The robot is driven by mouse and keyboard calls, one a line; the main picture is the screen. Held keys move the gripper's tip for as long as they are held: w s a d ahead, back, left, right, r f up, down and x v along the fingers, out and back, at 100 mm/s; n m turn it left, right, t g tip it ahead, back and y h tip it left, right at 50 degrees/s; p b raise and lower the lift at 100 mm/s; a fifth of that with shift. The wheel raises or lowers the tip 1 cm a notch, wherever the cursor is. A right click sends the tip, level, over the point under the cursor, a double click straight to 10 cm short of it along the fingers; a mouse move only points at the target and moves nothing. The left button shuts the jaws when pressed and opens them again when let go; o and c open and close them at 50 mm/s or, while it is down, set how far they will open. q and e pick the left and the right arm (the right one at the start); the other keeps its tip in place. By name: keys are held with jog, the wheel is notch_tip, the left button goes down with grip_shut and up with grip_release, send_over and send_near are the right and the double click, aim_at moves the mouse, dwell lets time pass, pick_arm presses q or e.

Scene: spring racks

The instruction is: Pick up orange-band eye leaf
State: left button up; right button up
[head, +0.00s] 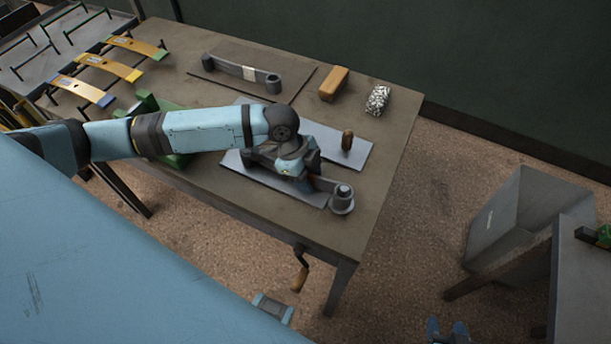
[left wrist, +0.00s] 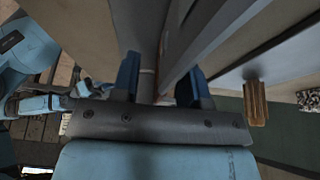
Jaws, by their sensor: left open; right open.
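A grey eye leaf lies on a flat grey plate (head: 237,160) near the table's front edge. Its round eye end (head: 342,199) shows at the right, and the rest is mostly hidden by my left arm. My left gripper (head: 306,181) is open, low over this leaf. In the left wrist view, the leaf (left wrist: 146,35) runs between the two blue fingers of the gripper (left wrist: 162,84). A small orange-brown patch shows by the fingers, but I cannot tell if it is the band. My right gripper (head: 447,329) is open and empty at the bottom edge, away from the table.
Another eye leaf (head: 243,69) with a pale band lies on a board at the back. Yellow leaves (head: 98,66) rest on a rack at left. A grey bin (head: 510,225) stands right.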

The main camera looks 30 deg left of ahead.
pick_arm(q)
grip_shut()
dwell(0.5)
